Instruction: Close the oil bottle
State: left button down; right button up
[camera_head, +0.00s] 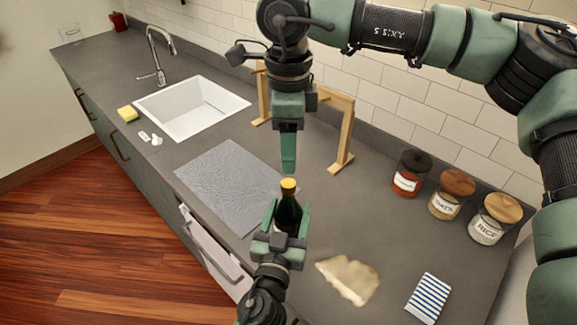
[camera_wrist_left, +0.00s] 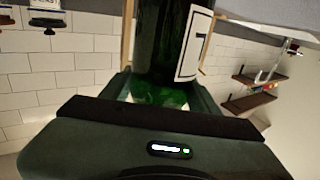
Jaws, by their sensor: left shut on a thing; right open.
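The dark green oil bottle (camera_head: 288,214) stands upright, with a yellow-orange cap (camera_head: 288,185) at its top. I cannot tell whether the cap is fully seated. My left gripper (camera_head: 288,210) is shut around the bottle's body from the front. In the left wrist view the green glass (camera_wrist_left: 160,45) and part of a white label (camera_wrist_left: 194,45) show between the fingers. My right gripper (camera_head: 288,166) points down from above, just over the cap and apart from it. It is open and empty; its fingers line up in this view, so the gap is hidden.
A grey mat (camera_head: 225,180) lies left of the bottle, and a white sink (camera_head: 185,110) is further left. A wooden stand (camera_head: 344,130) is behind. Several lidded jars (camera_head: 411,175), a beige cloth (camera_head: 347,279) and a striped cloth (camera_head: 428,298) are to the right.

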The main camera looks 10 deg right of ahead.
aim_at(285, 226)
notch_tip(285, 226, up, 4)
dwell(0.4)
pick_arm(q)
jog(key=shift+c, duration=1.5)
grip_release()
jog(key=b+v, duration=0.2)
jog(key=v, duration=0.5)
jog(key=shift+f, duration=0.15)
jog(key=shift+s+a, duration=0.15)
jog(key=shift+s, duration=0.2)
pick_arm(e)
jog(key=shift+f, duration=1.15)
pick_arm(q)
jog(key=shift+s, duration=0.1)
